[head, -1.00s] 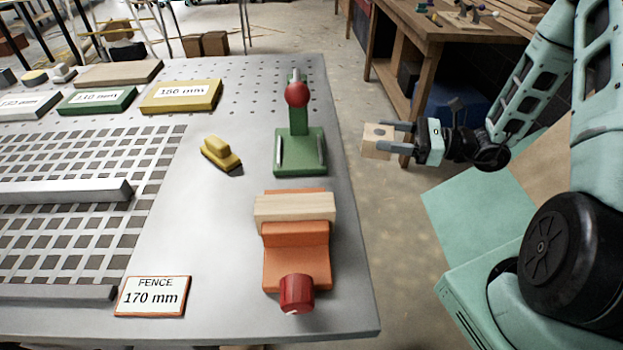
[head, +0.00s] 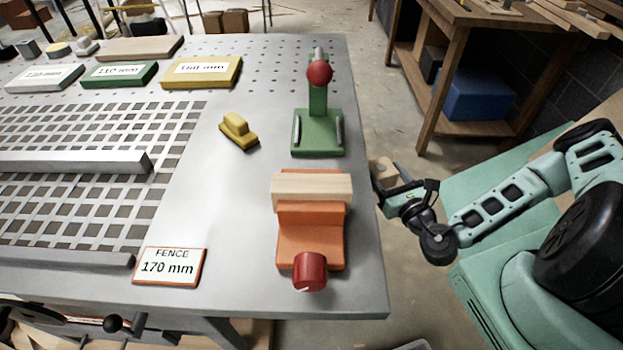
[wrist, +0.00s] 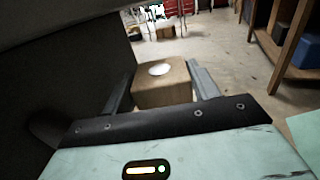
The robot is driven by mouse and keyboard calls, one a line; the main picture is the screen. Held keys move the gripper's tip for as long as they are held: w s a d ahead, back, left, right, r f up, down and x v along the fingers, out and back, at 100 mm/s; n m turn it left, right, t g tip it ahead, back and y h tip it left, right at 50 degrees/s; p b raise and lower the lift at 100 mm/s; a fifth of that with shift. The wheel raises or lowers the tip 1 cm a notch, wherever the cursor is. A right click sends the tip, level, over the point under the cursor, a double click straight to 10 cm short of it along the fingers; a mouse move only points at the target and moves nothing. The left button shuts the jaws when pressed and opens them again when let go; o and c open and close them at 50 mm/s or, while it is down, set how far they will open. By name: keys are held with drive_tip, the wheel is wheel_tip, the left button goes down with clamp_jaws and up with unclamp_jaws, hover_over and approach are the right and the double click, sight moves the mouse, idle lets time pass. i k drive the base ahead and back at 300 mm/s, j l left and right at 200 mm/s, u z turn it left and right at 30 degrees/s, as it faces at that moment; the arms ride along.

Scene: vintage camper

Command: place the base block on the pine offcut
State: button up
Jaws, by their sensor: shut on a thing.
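My gripper (head: 388,179) is shut on a small wooden block (head: 384,168), which I take as the base block. It is off the right edge of the grey bench. In the wrist view the block (wrist: 165,91) sits between the two fingers, with a pale round spot on its upper face. A pale wooden bar (head: 311,187) lies across the orange vise (head: 309,250) near the bench's right edge. A flat wooden board (head: 139,49) lies at the back left of the bench. I cannot tell for sure which of these is the pine offcut.
A green stand with a red ball (head: 319,75) rises behind the vise. A yellow block (head: 238,131) lies left of it. Labelled green (head: 119,75) and yellow (head: 201,72) blocks are at the back left. The bench top between the grid and vise is mostly clear.

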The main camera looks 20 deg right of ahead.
sight(310, 183)
drive_tip(key=k+j+u, duration=0.25)
drive_tip(key=k+j, duration=0.2)
drive_tip(key=k, duration=0.15)
drive_tip(key=k+j+u, duration=0.3)
drive_tip(key=k+j, duration=0.3)
